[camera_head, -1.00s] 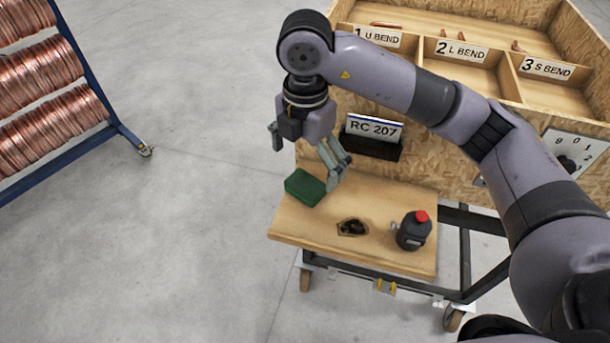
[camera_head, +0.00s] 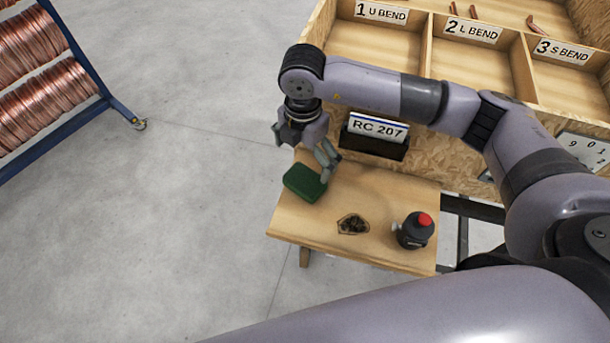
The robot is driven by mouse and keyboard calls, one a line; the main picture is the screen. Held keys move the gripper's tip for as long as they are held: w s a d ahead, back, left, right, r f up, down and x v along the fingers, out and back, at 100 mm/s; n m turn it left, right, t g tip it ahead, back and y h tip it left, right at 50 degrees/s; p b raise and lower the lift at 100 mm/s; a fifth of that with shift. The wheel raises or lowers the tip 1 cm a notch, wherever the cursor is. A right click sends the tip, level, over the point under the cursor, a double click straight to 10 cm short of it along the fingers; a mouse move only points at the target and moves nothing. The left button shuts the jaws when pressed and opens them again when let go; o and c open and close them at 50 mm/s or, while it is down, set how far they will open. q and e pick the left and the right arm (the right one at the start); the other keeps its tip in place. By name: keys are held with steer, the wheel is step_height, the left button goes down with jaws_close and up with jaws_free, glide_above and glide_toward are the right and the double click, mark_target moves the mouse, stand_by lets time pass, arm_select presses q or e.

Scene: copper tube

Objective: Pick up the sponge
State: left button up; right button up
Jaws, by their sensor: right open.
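The green sponge (camera_head: 305,183) lies flat at the left edge of the wooden shelf (camera_head: 385,190). My right gripper (camera_head: 303,152) hangs just above and behind the sponge, pointing down. Its fingers are spread wide, one to the left of the sponge and one over its right back side, and nothing is between them. I cannot tell whether the right finger touches the sponge. My left gripper is not in view.
The RC 207 sign (camera_head: 377,128) and wooden bins (camera_head: 430,60) are behind. A copper coil rack (camera_head: 50,85) stands left.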

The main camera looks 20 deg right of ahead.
mark_target(305, 178)
step_height(305, 178, down, 3)
steer(key=shift+w+d+f+p, duration=0.1)
steer(key=shift+p, duration=0.5)
step_height(305, 178, down, 4)
steer(key=p, duration=0.2)
steer(key=shift+d+f+p, duration=0.1)
steer(key=shift+p, duration=0.2)
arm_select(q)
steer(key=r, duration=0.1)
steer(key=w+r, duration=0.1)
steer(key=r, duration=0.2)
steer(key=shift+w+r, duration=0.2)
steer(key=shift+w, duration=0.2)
arm_select(e)
steer(key=shift+f, duration=0.3)
steer(key=shift+c, duration=0.4)
steer(key=c, duration=0.7)
steer(key=shift+r, duration=0.1)
steer(key=shift+r+b, duration=0.3)
steer(key=shift+r, duration=0.25)
steer(key=shift+c, duration=0.2)
arm_select(q)
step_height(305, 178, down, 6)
steer(key=b, duration=0.5)
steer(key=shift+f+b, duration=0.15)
steer(key=shift+b, duration=0.25)
arm_select(e)
step_height(305, 178, up, 19)
steer(key=shift+f, duration=0.15)
